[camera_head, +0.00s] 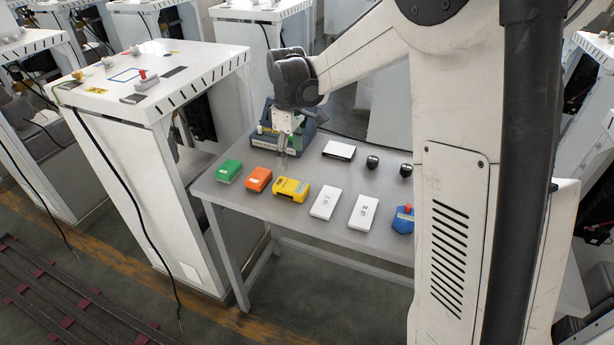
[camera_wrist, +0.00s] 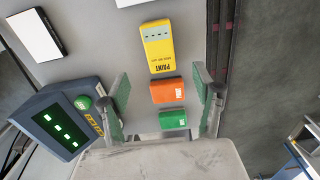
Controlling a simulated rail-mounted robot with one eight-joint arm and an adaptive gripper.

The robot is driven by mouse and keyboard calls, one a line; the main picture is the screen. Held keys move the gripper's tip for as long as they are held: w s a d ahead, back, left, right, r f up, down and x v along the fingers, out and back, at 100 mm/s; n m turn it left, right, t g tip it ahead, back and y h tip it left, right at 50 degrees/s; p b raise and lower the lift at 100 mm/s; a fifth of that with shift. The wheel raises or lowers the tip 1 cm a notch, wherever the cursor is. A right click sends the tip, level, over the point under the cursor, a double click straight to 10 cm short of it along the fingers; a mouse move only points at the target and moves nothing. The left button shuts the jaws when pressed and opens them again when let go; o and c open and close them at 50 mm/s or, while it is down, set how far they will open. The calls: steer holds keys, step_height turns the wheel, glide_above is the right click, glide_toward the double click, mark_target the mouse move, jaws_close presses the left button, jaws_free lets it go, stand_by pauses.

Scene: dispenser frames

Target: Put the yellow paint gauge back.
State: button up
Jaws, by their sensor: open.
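The yellow paint gauge (camera_head: 291,189) lies flat on the grey table, between an orange box and a white box. In the wrist view the yellow paint gauge (camera_wrist: 158,47) shows the word PAINT and lies beyond my fingertips. My gripper (camera_head: 283,158) points down above the table, behind the gauge in the head view. In the wrist view my gripper (camera_wrist: 161,80) is open, with its green-padded fingers wide apart and nothing held. The gauge is apart from the fingers.
The orange box (camera_head: 258,179) and green box (camera_head: 229,170) lie left of the gauge. White boxes (camera_head: 325,203) and a blue item (camera_head: 403,220) lie to its right. A dark blue device (camera_wrist: 62,118) with a green button stands behind. The table (camera_head: 240,198) has bare strips between.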

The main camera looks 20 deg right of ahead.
steer(key=s+r+m+t, duration=0.35)
steer(key=s+r, duration=0.65)
steer(key=s, duration=0.4)
steer(key=s+f+m+t, duration=0.1)
steer(key=s+m+t, duration=0.2)
steer(key=s, duration=1.2)
steer(key=m, duration=0.3)
steer(key=shift+f, duration=0.35)
steer(key=shift+f+t, duration=0.1)
steer(key=shift+t, duration=0.15)
step_height(320, 180, down, 2)
steer(key=b, duration=0.2)
steer(key=shift+f+b, duration=0.25)
steer(key=shift+b, duration=0.15)
